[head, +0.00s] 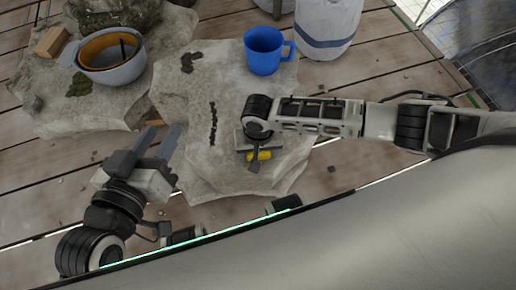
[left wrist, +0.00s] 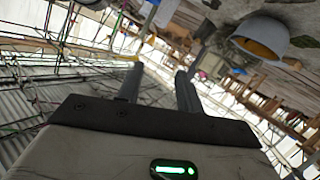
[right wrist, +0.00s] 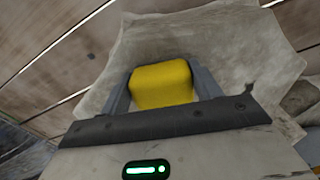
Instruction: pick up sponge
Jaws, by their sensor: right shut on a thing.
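The yellow sponge (right wrist: 162,84) sits between the two fingers of my right gripper (right wrist: 160,92) in the right wrist view, and the gripper is shut on it.
The stone slab (head: 185,100) carries a blue mug (head: 265,52) at its back. A white bucket (head: 327,25) stands at the back. Wooden planks (head: 50,182) surround the slabs.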

